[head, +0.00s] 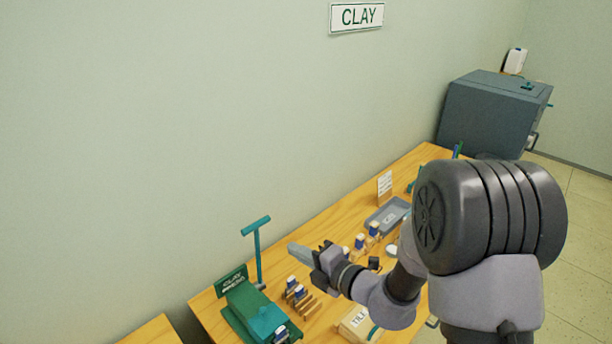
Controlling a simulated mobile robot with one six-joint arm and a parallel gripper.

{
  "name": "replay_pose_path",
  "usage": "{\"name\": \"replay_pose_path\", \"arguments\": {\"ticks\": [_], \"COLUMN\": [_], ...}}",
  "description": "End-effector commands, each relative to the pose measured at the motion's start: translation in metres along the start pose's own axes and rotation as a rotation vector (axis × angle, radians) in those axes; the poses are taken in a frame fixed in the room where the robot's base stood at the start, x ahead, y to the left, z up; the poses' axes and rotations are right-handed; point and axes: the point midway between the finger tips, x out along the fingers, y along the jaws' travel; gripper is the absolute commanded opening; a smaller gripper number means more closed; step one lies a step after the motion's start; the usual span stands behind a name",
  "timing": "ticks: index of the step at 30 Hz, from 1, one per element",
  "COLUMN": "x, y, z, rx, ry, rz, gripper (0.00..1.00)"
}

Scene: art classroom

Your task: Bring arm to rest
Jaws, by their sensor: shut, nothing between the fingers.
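My gripper (303,252) shows in the head view at the end of my arm, above the wooden table (320,227). Its fingers are shut and point left, toward the wall, with nothing between them. The arm is bent and reaches out over the table, and it hides part of the table's right side. The gripper looks to be above the tabletop, to the right of a teal T-shaped stand (257,252).
A green clay box (250,309) sits at the near left. Wooden holders (304,304) with small bottles, a tile box (357,322), a grey tray (387,215) and a small card (384,187) are around my arm. A grey kiln-like box (487,115) stands at the back.

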Motion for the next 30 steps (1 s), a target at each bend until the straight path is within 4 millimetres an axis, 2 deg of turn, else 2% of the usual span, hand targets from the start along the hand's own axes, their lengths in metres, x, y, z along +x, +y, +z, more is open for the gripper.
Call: {"name": "replay_pose_path", "arguments": {"ticks": [2,4,5,6,8,9,10,12,14,15,18,20,30], "x": [-0.007,-0.03,-0.046,-0.071,-0.111,-0.139,-0.158,-0.199,-0.227,-0.242,-0.267,-0.273,-0.276], "y": [0.014,0.025,0.023,0.014,-0.011,-0.031,-0.046,-0.077,-0.093,-0.1,-0.105,-0.104,-0.101], "z": [-0.025,-0.07,-0.092,-0.118,-0.144,-0.152,-0.153,-0.145,-0.132,-0.124,-0.108,-0.104,-0.103], "rx": [-0.212,-0.608,-0.823,-1.13,-1.596,-1.897,-2.11,-2.539,-2.817,2.793,2.515,2.444,2.426], "ry": [0.097,0.261,0.344,0.453,0.618,0.73,0.814,1.019,1.195,-1.235,-1.208,-1.204,-1.206], "rz": [0.018,0.04,0.05,0.062,0.069,0.066,0.058,0.022,-0.022,0.048,0.085,0.092,0.091], "gripper": [0.0,0.0,0.0,0.0,0.0,0.0,0.0,0.0,0.0,0.0,0.0,0.0,0.0]}}
